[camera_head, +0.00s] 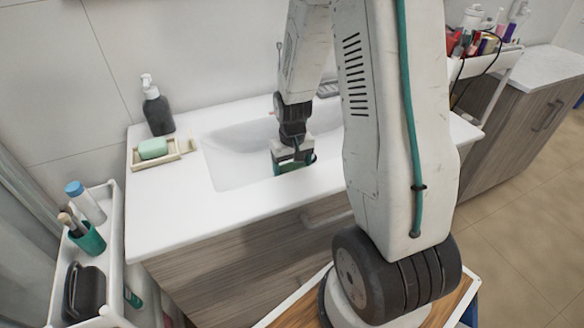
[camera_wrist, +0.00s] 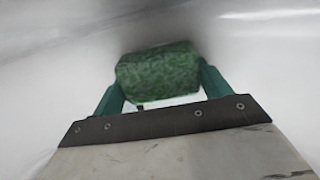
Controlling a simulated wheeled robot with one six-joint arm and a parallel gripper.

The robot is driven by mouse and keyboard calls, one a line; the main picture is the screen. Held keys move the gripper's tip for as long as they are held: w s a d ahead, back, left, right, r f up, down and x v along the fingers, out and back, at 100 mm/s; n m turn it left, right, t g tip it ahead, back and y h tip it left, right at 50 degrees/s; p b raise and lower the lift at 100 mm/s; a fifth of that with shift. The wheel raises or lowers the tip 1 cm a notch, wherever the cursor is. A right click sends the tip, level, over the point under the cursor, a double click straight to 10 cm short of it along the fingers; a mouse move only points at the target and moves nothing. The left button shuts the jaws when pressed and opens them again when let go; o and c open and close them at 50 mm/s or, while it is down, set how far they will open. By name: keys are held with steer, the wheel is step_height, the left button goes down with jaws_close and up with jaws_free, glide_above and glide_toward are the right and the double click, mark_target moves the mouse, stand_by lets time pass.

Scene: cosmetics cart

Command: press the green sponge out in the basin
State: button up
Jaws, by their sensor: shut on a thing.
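The green sponge (camera_wrist: 157,72) is between the two teal fingers of my gripper (camera_wrist: 158,85) in the wrist view, with white basin surface around it. My gripper is shut on it. In the head view my gripper (camera_head: 294,163) points down into the white basin (camera_head: 228,165), near its front wall. The sponge is mostly hidden there behind the gripper and the fingers. I cannot tell whether the sponge touches the basin floor.
A pale green soap bar (camera_head: 152,148) lies in a dish (camera_head: 170,158) left of the basin, near a dark pump bottle (camera_head: 158,112). A white cart (camera_head: 112,252) with a teal cup (camera_head: 90,240) stands at left. A second cart (camera_head: 490,65) holds cosmetics at right.

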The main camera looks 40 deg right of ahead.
steer(key=shift+r, duration=0.1)
step_height(320, 180, up, 15)
stand_by(1.2)
stand_by(0.4)
